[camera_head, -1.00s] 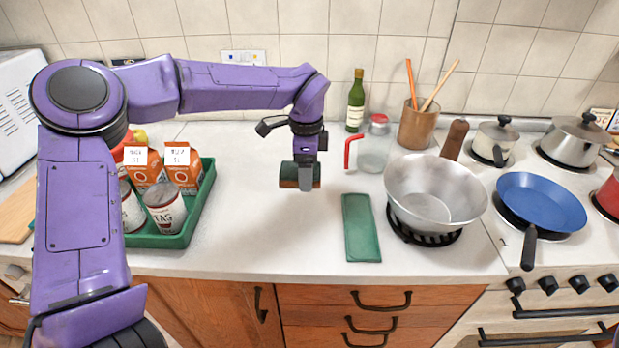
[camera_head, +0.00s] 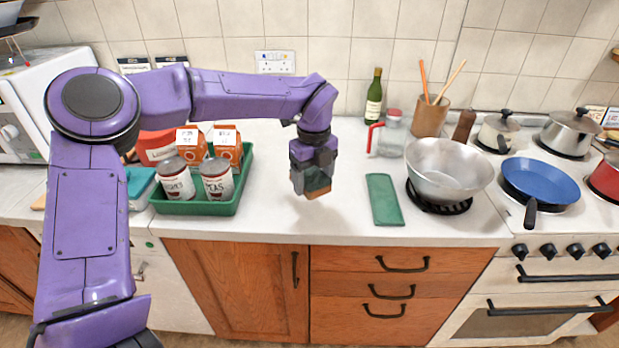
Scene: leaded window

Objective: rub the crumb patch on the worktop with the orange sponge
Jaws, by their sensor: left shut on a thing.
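My left gripper (camera_head: 311,178) is shut on the orange sponge (camera_head: 318,193), which has a dark green layer beside its orange-brown part. The sponge sits tilted between the fingers, partly hidden by them. It is over the pale worktop (camera_head: 285,215), right of the green tray. A faint shadow lies below it; I cannot tell whether it touches the surface. I cannot make out a crumb patch; the gripper and sponge hide some worktop. My right gripper is not in view.
A green tray (camera_head: 195,208) with tins and orange cartons stands left. A green cloth-like slab (camera_head: 384,200), a glass jug (camera_head: 392,135) and a steel pan (camera_head: 447,170) are to the right. Worktop between tray and slab is clear.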

